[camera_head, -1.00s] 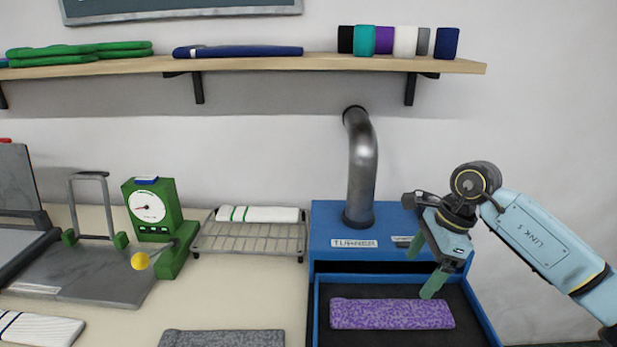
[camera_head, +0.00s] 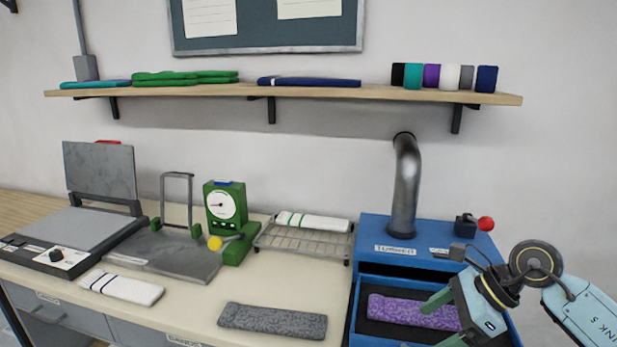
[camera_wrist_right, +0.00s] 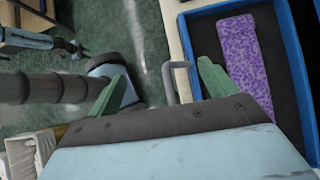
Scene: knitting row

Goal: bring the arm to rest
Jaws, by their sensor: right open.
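My right arm comes in from the lower right in the head view. Its gripper (camera_head: 445,321) is open and empty, in front of the blue TURNER machine (camera_head: 429,233) and by the right side of its pulled-out tray. A purple speckled knit piece (camera_head: 402,311) lies flat in the tray. My left gripper does not show.
A grey knit piece (camera_head: 272,321) and a white striped one (camera_head: 121,287) lie on the counter. A wire rack (camera_head: 302,241), a green dial gauge (camera_head: 225,208) and a flat press (camera_head: 66,234) stand behind. A grey pipe (camera_head: 405,185) rises from the machine.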

